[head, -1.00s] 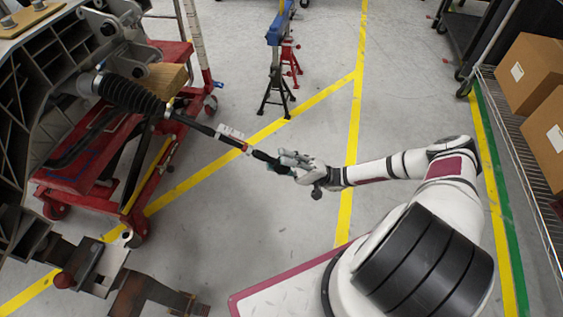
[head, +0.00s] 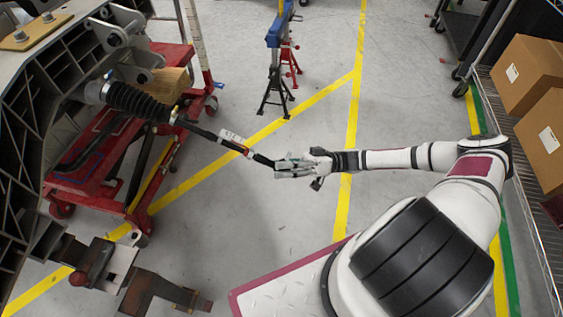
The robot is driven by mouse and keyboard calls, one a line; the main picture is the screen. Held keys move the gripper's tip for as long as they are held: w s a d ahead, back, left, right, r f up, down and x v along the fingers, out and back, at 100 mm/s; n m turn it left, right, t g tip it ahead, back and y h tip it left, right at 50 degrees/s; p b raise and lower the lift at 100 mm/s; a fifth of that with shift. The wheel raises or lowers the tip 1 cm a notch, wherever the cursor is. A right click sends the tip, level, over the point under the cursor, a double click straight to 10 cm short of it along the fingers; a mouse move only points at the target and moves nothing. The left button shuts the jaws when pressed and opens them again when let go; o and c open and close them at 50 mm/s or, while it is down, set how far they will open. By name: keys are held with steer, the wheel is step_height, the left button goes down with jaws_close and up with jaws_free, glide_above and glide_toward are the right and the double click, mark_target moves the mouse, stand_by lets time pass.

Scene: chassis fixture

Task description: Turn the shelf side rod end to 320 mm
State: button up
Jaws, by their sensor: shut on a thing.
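A steering rod runs from the chassis (head: 62,78) at the upper left toward the middle. It has a black ribbed boot (head: 136,101), a thin dark shaft (head: 199,131), a white tag (head: 232,137) and a dark outer rod end (head: 262,159). My gripper (head: 286,166) is shut on the rod end at the tip, which its fingers partly hide. The rod slopes down to the right toward my gripper. No length marking is readable.
A red wheeled cart (head: 105,165) stands under the rod at left. Blue and red stands (head: 277,75) are at the back. A shelf with cardboard boxes (head: 528,72) is at right. Rusty steel brackets (head: 150,293) are at lower left. The floor around my gripper is clear.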

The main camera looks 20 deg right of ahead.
steer(key=n+t+h+p, duration=0.2)
steer(key=shift+w+r+n+t+h+p, duration=0.1)
steer(key=shift+r+n+t+h+p, duration=0.2)
steer(key=shift+r+n, duration=0.1)
steer(key=shift+f+n+t+h+p, duration=0.15)
steer(key=shift+n+t+h+p, duration=0.35)
steer(key=shift+n+t+h, duration=0.4)
steer(key=o, duration=1.2)
steer(key=shift+f, duration=0.1)
steer(key=v, duration=1.2)
